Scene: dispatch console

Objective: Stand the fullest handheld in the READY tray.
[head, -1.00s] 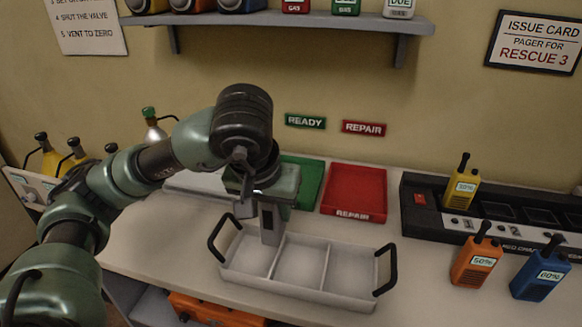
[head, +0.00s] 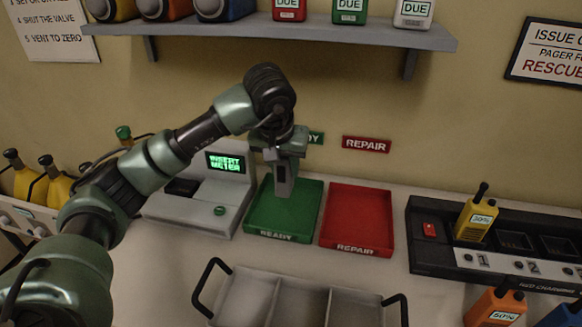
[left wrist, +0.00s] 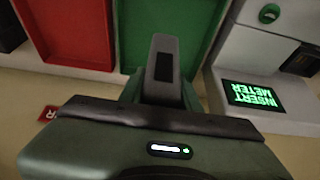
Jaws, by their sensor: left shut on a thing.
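My left gripper (head: 284,190) is over the green READY tray (head: 263,225), fingers pointing down. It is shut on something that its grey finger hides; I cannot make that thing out. The left wrist view shows the finger (left wrist: 165,65) in front of the green tray (left wrist: 135,40). A yellow handheld (head: 474,222), its display seeming to read 30%, stands in the charger. An orange handheld (head: 494,310) reading 50% and a blue handheld (head: 563,317) stand at the lower right, both cut by the picture edge. My right gripper is not in view.
The red REPAIR tray (head: 358,205) lies right of the READY tray. A meter station (head: 200,205) reading INSERT METER stands to its left. A grey divided carrier (head: 268,272) with black handles stands in front. The charger (head: 425,255) is at the right; a shelf (head: 300,35) hangs above.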

